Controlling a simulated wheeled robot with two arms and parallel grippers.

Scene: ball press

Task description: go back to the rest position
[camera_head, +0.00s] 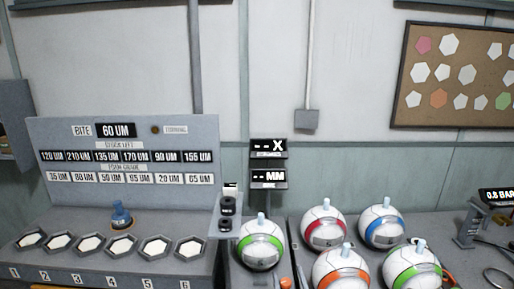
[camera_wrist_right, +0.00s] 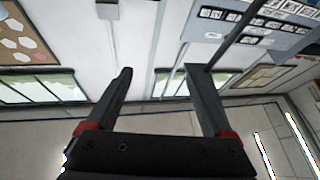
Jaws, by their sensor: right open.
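My right gripper (camera_wrist_right: 158,70) shows in the right wrist view, with its two dark fingers well apart and nothing between them. Walls, windows and the ceiling side of the room lie behind it, and the view is tilted. Neither gripper shows in the head view. My left gripper is in no view. A green-banded white ball (camera_head: 259,245) sits apart on the left of the ball group. A pink-banded ball (camera_head: 324,228), a blue-banded ball (camera_head: 382,227), an orange-banded ball (camera_head: 341,268) and another green-banded ball (camera_head: 411,268) stand together to its right.
A grey panel (camera_head: 170,128) reading "BITE 60 UM" stands behind a row of numbered hexagonal pads (camera_head: 91,243). A blue-topped tool (camera_head: 121,216) stands behind the pads. Two small displays (camera_head: 268,149) are mid-bench. A gauge reading "0.8 BAR" (camera_head: 497,196) is at right.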

